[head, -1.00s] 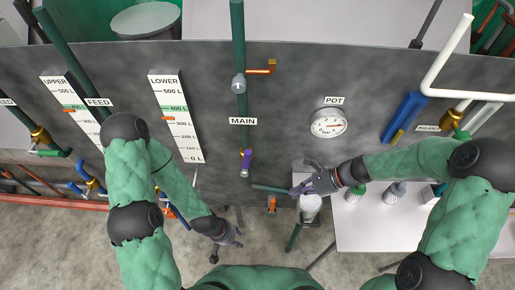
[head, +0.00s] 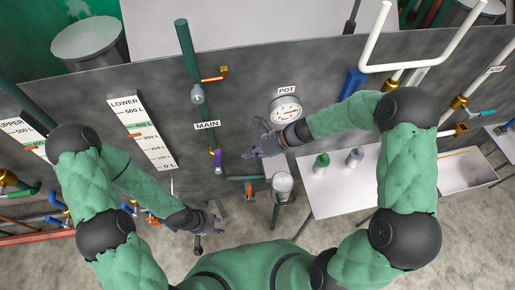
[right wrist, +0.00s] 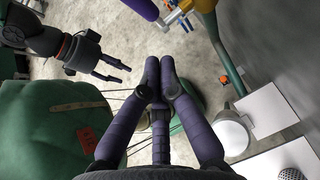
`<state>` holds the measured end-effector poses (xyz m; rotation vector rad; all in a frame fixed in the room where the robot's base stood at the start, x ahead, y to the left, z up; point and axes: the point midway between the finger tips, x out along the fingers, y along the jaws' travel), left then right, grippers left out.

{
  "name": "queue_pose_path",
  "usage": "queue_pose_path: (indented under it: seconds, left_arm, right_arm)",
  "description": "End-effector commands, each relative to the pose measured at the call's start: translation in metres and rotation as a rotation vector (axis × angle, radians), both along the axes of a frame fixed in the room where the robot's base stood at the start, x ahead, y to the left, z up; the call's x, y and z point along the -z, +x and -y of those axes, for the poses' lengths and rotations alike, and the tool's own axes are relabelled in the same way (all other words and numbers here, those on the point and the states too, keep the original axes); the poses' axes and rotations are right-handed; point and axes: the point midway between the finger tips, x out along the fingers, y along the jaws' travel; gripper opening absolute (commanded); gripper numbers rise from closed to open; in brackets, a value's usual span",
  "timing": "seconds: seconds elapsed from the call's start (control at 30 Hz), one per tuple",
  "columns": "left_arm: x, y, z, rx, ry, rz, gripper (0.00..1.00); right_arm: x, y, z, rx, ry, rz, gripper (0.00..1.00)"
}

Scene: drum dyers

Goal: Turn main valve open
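The MAIN label (head: 207,125) is on the grey panel beside a green vertical pipe (head: 187,55). Below it is a valve with a purple handle (head: 218,160) pointing down along the pipe. The purple handle also shows at the top edge of the right wrist view (right wrist: 143,8).
An orange-handled valve (head: 214,79) is higher on the same pipe. A LOWER level scale (head: 140,130) is at left.

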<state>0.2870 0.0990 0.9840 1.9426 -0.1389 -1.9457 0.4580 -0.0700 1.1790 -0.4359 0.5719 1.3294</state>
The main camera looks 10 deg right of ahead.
Motion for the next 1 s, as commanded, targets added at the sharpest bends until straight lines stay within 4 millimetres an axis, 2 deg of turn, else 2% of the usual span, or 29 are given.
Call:
queue_pose_path:
  seconds: [0.17, 0.4, 1.0]
  left_arm:
    - [-0.003, 0.000, 0.000, 0.000, 0.000, 0.000, 0.40]
    - [-0.012, 0.000, 0.000, 0.000, 0.000, 0.000, 0.40]
    - [-0.011, 0.000, 0.000, 0.000, 0.000, 0.000, 0.40]
  right_arm:
    - [0.021, 0.004, -0.027, -0.004, -0.001, -0.002, 0.00]
    - [0.015, 0.010, -0.056, -0.002, -0.001, 0.001, 0.00]
    - [0.014, 0.012, -0.068, -0.002, 0.000, 0.002, 0.00]
